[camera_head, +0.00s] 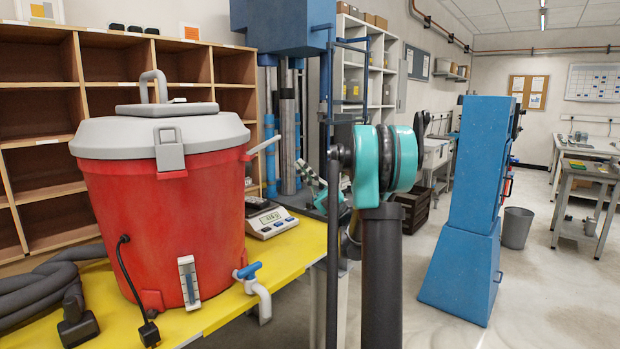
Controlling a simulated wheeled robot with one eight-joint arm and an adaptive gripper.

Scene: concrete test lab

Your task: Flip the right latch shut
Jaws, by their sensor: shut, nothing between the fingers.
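A red tub (165,235) with a grey lid (160,130) stands on a yellow-topped table. The right latch (264,145) is a light grey flap at the lid's right side. It sticks outward and slightly up, away from the tub wall. The front latch (169,158) lies flat against the rim. My arm rises at the centre with a teal joint. My gripper (302,166) looks small and partly hidden behind my arm. It appears shut and empty, to the right of and slightly below the right latch's tip, with a gap in the picture. Their depth difference is unclear.
A digital scale (271,221) sits on the yellow table (250,300) right of the tub. Grey hose (45,285) lies at left. A blue machine (275,25) stands behind.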

